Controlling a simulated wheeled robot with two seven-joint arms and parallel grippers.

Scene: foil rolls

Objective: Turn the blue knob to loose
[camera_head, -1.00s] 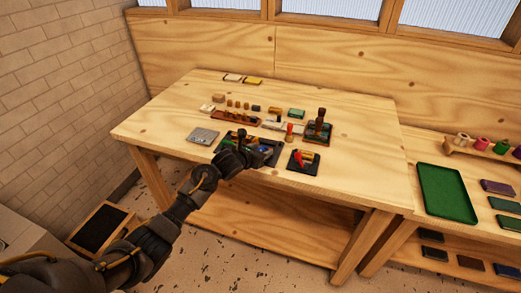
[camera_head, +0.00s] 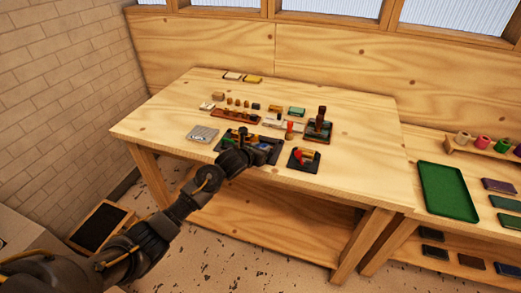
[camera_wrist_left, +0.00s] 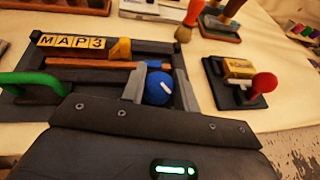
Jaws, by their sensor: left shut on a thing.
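The blue knob (camera_wrist_left: 158,89) with a white pointer mark sits at the right end of a dark fixture (camera_wrist_left: 75,48). My left gripper (camera_wrist_left: 158,78) is shut on the blue knob, one grey finger on each side. In the head view my left gripper (camera_head: 249,153) reaches over the fixture's near edge and hides part of it. My right gripper is not in view.
A dark base with a red-knobbed lever (camera_wrist_left: 263,86) stands right of the fixture. A grey plate (camera_head: 202,133) lies to its left. Stamps, blocks and a stamp holder (camera_head: 318,130) stand behind. The table's right side is clear. A green tray (camera_head: 449,193) lies on another table.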

